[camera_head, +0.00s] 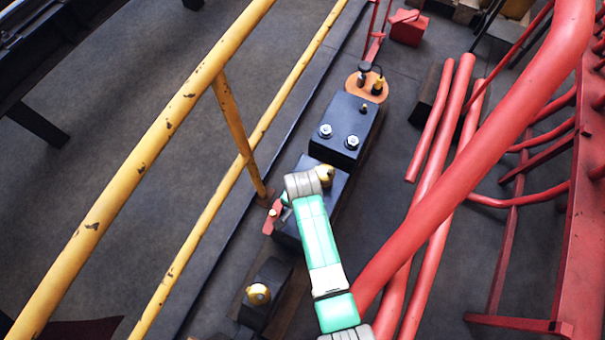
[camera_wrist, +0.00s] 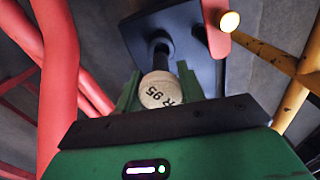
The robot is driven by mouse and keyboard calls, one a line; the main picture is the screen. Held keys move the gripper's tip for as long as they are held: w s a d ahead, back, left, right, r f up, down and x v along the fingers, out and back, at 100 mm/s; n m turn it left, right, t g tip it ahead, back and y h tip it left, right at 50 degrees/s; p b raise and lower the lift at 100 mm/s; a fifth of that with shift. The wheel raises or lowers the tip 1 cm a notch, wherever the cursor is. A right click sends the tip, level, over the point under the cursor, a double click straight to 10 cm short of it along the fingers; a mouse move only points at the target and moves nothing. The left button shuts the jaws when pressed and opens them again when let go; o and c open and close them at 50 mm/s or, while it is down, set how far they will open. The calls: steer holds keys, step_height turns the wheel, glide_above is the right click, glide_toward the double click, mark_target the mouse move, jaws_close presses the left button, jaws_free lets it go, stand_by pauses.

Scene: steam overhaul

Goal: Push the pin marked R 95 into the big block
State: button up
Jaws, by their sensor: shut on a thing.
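The pin marked R 95 (camera_wrist: 160,90) shows its pale round head in the wrist view, with the lettering upside down. My gripper (camera_wrist: 158,92) is shut on this head, a green finger on each side. The pin's dark shaft points at a dark blue block (camera_wrist: 165,28); I cannot tell whether its tip is inside. In the head view, my gripper (camera_head: 285,201) is by the left side of a dark block (camera_head: 330,192), and my wrist hides part of it. The pin is not clearly visible there. Another dark block (camera_head: 345,120) with two bolts stands behind.
A red bracket (camera_head: 272,217) is close left of my gripper. Yellow railings (camera_head: 232,115) run along the left, and thick red pipes (camera_head: 440,190) along the right. A small block with a brass knob (camera_head: 258,294) stands in front. An orange stand (camera_head: 367,88) is at the back.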

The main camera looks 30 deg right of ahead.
step_height(320, 180, down, 2)
steer(key=shift+f+b, duration=0.1)
steer(key=shift+b, duration=0.6)
steer(key=shift+f+p, duration=0.4)
steer(key=shift+f, duration=0.75)
stand_by(1.4)
steer(key=shift+f, duration=0.1)
steer(key=shift+w+f+b, duration=0.1)
steer(key=shift+f+b, duration=1)
steer(key=shift+f, duration=0.45)
